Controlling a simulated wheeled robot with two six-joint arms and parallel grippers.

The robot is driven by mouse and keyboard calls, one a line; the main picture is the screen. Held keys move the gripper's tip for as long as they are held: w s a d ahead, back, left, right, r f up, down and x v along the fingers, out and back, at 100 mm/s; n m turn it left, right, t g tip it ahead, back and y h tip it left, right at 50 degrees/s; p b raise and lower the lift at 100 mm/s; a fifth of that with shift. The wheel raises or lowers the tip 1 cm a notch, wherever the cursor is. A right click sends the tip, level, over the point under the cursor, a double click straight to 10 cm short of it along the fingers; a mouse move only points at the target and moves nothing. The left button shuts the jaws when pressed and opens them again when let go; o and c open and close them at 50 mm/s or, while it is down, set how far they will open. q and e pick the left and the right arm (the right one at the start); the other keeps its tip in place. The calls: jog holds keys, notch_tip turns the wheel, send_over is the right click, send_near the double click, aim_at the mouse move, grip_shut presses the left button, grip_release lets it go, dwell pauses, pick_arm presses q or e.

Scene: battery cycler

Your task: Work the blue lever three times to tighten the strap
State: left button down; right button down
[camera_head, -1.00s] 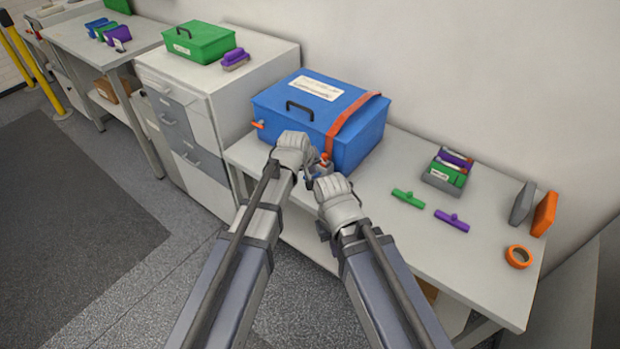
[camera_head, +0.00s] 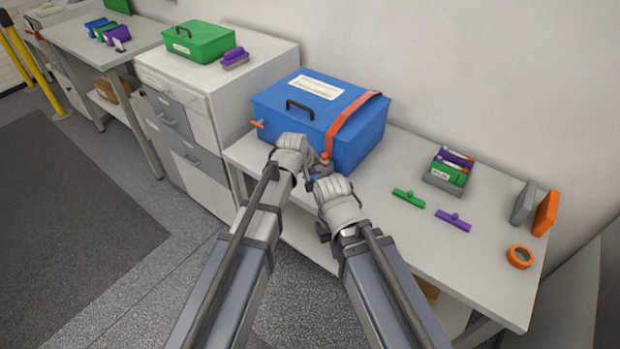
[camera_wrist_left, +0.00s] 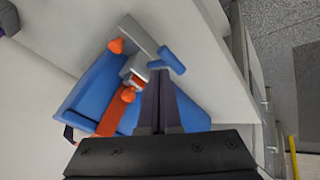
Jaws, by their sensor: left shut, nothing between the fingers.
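A blue box (camera_head: 362,145) stands on the bench with an orange strap (camera_head: 350,122) over its lid. In the left wrist view, the blue lever (camera_wrist_left: 172,60) is a short blue grip at the end of a grey bar. My left gripper (camera_wrist_left: 157,76) is shut and empty, its fingertips close beside the lever; contact cannot be told. In the head view, my left gripper (camera_head: 315,170) is at the box's front, largely hiding the lever. My right gripper (camera_head: 318,182) is close by on the right; its fingers are too hidden to tell their state.
An orange knob (camera_head: 324,157) is by the box front. The bench (camera_head: 400,230) on the right holds a grey tray (camera_head: 441,182), green and purple pieces, orange tape (camera_head: 519,256) and upright plates. A green case (camera_head: 199,41) sits on the cabinet at left.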

aim_at(314, 177)
pick_arm(q)
jog(key=shift+s+a+f+b, duration=0.1)
jog(key=shift+s+f+b, duration=0.05)
jog(key=shift+f+b, duration=0.5)
jog(key=shift+s+a+f+b, duration=0.1)
jog(key=shift+f+b, duration=0.55)
dwell(1.3)
jog(key=shift+r, duration=0.1)
jog(key=shift+w+d+r+p, duration=0.15)
jog(key=shift+w+r+p, duration=0.05)
jog(key=shift+r+p, duration=0.7)
jog(key=shift+w+d+r+p, duration=0.1)
jog(key=shift+w+r+p, duration=0.05)
jog(key=shift+r+p, duration=0.65)
jog(key=shift+w+d+r+p, duration=0.15)
jog(key=shift+w+r+p, duration=0.05)
jog(key=shift+r+p, duration=0.6)
jog(key=shift+w+d+r+p, duration=0.1)
jog(key=shift+w+r+p, duration=0.05)
jog(key=shift+r+p, duration=0.65)
jog(key=shift+w+d+r+p, duration=0.15)
jog(key=shift+w+r+p, duration=0.05)
jog(key=shift+r+p, duration=0.6)
jog(key=r+p, duration=0.3)
jog(key=shift+w+d+r+p, duration=0.25)
jog(key=shift+w+d+p, duration=0.05)
jog(key=shift+w+p, duration=0.05)
dwell(0.5)
